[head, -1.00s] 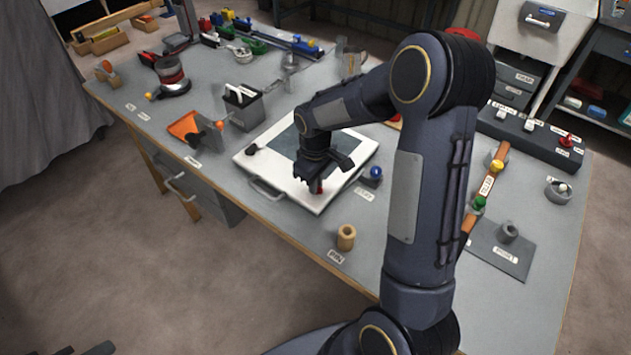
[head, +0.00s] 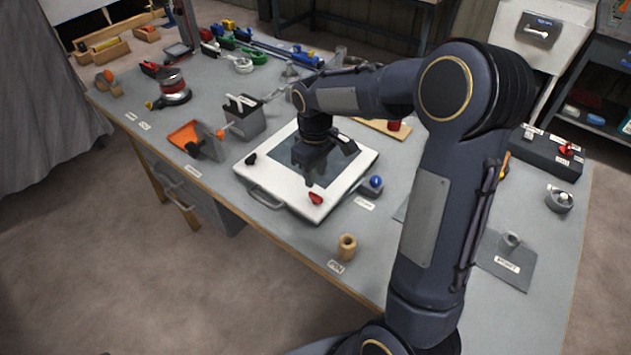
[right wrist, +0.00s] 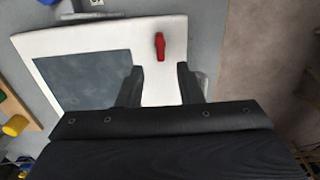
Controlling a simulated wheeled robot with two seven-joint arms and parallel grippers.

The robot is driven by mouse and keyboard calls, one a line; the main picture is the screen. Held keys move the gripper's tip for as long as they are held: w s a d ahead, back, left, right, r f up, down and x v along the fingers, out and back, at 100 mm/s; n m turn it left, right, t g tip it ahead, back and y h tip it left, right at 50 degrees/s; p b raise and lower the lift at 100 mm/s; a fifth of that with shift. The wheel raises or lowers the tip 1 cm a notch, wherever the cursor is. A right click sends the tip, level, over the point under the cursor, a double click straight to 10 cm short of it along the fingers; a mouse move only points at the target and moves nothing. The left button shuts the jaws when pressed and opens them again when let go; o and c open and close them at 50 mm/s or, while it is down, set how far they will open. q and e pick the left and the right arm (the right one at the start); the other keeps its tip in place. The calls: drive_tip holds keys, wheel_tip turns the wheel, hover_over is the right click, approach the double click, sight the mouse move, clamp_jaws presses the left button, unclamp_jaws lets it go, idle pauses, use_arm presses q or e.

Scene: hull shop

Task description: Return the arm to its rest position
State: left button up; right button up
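My right gripper (head: 312,170) hangs over the white framed panel with a dark window (head: 239,168) on the bench. In the right wrist view the two fingers (right wrist: 159,88) stand apart with nothing between them. A small red knob (head: 315,198) sits on the panel's near corner, clear of the fingers; it also shows in the right wrist view (right wrist: 160,46), ahead of the fingertips. My left gripper is not in view.
The grey bench (head: 270,235) is crowded. A blue-knobbed block (head: 374,184) and a tan cylinder (head: 347,246) stand near the panel. A caddy (head: 243,120) and an orange tray (head: 190,137) stand to its left. A dark switch box (head: 545,153) lies right. The bench's front edge is mostly clear.

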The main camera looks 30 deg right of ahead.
drive_tip(key=shift+r, duration=0.25)
idle(0.3)
drive_tip(key=shift+s+r, duration=0.25)
drive_tip(key=shift+r, duration=0.05)
drive_tip(key=s+a+r+m+t+y, duration=0.1)
drive_tip(key=s+a+r+m+t, duration=0.1)
drive_tip(key=s, duration=0.5)
drive_tip(key=s+a+r+m+t+y, duration=0.1)
drive_tip(key=s+a+r+m, duration=0.1)
drive_tip(key=s, duration=0.5)
drive_tip(key=s+a+r+m+t+y, duration=0.1)
drive_tip(key=s+a+r+m+t, duration=0.1)
drive_tip(key=s, duration=0.6)
drive_tip(key=shift+a+t+y, duration=0.3)
drive_tip(key=shift+a+y, duration=0.1)
drive_tip(key=shift+a, duration=0.5)
